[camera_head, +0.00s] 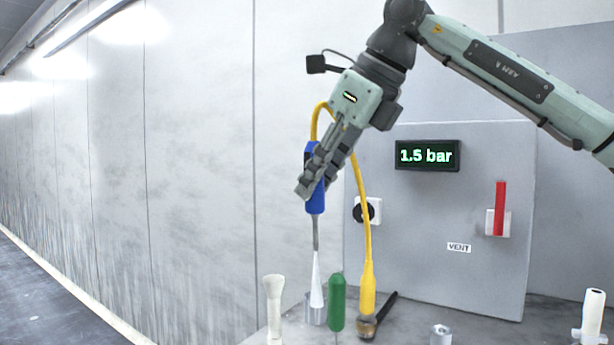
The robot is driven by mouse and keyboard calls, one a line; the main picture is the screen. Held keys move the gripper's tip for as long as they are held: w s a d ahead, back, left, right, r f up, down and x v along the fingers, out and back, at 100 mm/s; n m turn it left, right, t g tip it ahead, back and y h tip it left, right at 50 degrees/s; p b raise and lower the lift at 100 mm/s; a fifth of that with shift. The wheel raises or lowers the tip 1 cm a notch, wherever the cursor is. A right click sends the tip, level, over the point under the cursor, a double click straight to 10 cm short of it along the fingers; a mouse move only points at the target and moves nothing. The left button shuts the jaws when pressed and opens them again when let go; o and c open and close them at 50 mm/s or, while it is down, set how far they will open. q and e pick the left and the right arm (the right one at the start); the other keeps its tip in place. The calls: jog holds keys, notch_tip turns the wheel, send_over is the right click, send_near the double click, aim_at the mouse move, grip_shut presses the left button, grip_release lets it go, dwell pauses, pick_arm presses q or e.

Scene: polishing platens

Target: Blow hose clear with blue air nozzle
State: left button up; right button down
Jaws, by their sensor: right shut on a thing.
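My right gripper (318,180) is shut on the blue handle of the air nozzle (315,202), which hangs almost upright, pointing down. A thin grey tube runs down from the handle. Below its tip is a white cone (317,285), widening downward to a grey round fitting (315,311) on the bench. I cannot tell whether the cone is a solid part or a jet of air. A yellow hose (363,215) loops from the top of the handle down to a yellow end piece (367,288) at the bench. My left gripper is not in view.
A green-handled tool (337,302) and a pale flared piece (273,300) stand close by the fitting. Behind is a grey panel (430,250) with a "1.5 bar" display (427,155), black knob (364,210), red lever (500,208) and "VENT" label (459,247). A small metal ring (440,333) is right.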

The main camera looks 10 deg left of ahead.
jog(key=shift+w+d+f, duration=0.65)
jog(key=shift+w+d, duration=0.9)
jog(key=shift+d, duration=8.65)
jog(key=shift+a+f+b, duration=0.1)
jog(key=shift+f+b, duration=3.6)
jog(key=shift+f, duration=4.55)
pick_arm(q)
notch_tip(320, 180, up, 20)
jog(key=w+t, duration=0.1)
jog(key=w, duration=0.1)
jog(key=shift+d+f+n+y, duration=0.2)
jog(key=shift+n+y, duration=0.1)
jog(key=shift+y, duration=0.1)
